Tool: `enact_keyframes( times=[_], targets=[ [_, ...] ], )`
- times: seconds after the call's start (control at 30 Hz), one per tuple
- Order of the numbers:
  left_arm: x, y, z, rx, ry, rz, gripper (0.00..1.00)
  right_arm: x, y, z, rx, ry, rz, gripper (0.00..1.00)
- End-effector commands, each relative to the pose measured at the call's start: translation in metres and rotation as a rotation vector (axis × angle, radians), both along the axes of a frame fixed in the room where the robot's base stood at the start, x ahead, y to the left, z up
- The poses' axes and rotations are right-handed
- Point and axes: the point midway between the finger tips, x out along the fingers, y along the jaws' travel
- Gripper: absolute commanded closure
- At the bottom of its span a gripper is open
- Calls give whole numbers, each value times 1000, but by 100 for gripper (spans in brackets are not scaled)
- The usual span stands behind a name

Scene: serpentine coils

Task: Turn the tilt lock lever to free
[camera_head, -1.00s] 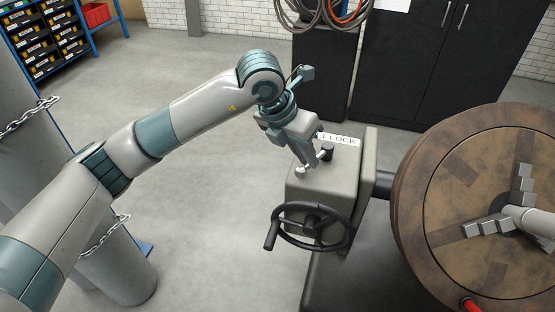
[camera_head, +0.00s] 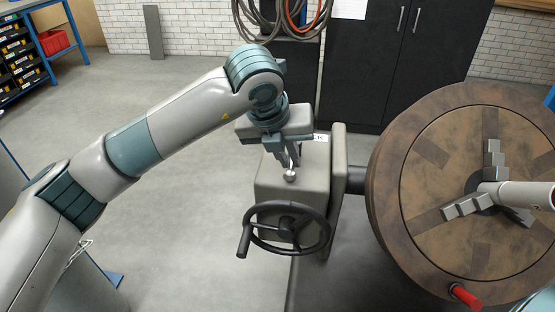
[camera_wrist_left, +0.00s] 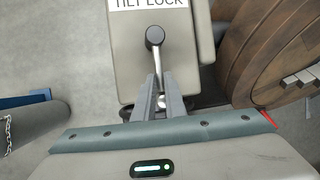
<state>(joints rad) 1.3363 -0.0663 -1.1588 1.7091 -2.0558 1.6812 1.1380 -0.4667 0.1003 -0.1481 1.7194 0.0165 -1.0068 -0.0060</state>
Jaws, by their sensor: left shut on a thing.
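The tilt lock lever shows in the left wrist view, with its dark round pivot (camera_wrist_left: 155,36) on top of a grey box (camera_wrist_left: 122,65) below the "TILT LOCK" label (camera_wrist_left: 150,3). Its arm runs from the pivot toward the gripper and ends in a shiny ball knob (camera_wrist_left: 161,101) between the fingers. In the head view the knob (camera_head: 290,176) shows just below the fingertips, near the front of the box top (camera_head: 315,180). The pivot is hidden there. My left gripper (camera_head: 290,160) points down, shut on the lever. My right gripper is not in view.
A black handwheel (camera_head: 287,228) sits on the box front, close below the gripper. A large brown reel (camera_head: 400,150) with grey jaws and a red handle (camera_head: 465,296) stands right. Black cabinets (camera_head: 390,60) and hanging coils stand behind. Floor is clear left.

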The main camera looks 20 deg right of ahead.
Motion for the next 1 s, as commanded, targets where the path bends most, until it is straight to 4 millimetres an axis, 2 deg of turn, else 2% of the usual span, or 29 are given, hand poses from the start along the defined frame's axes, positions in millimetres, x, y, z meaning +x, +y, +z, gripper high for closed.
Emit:
enact_keyframes(
  times=[0.43,0.47,0.5,0.53,1.0],
  targets=[
    [-1,-3,1,-3,-1,4,100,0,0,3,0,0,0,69],
    [-1,-3,1,-3,-1,4,82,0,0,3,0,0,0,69],
    [-1,-3,1,-3,-1,4,73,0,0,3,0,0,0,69],
    [-1,-3,1,-3,-1,4,71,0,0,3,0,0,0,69],
    [-2,0,6,-2,-2,3,71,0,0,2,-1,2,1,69]
  ],
)
